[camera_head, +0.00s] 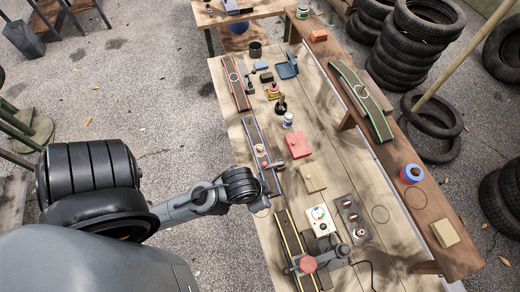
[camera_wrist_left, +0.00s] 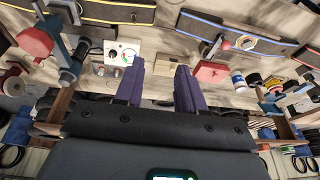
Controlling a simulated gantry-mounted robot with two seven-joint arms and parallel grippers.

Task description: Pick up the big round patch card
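I cannot tell for certain which thing is the big round patch card. A dark grey flat card with round spots (camera_head: 352,217) lies on the bench beside a white box with a dial (camera_head: 320,219); the white box also shows in the left wrist view (camera_wrist_left: 124,52). A plain tan block or card (camera_head: 311,178) lies farther back. My left gripper (camera_wrist_left: 158,88) has its two purple fingers apart with nothing between them, above the bench. In the head view its fingertips are hidden by my own wrist. My right gripper is in neither view.
Strips with coloured edges lie along the bench's left side, one blue-edged (camera_head: 262,150) and one yellow-edged (camera_head: 292,243). A red box (camera_head: 298,145) lies mid-bench. A tool with a red top (camera_head: 308,264) stands at the near end. A raised wooden shelf (camera_head: 425,205) runs along the right.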

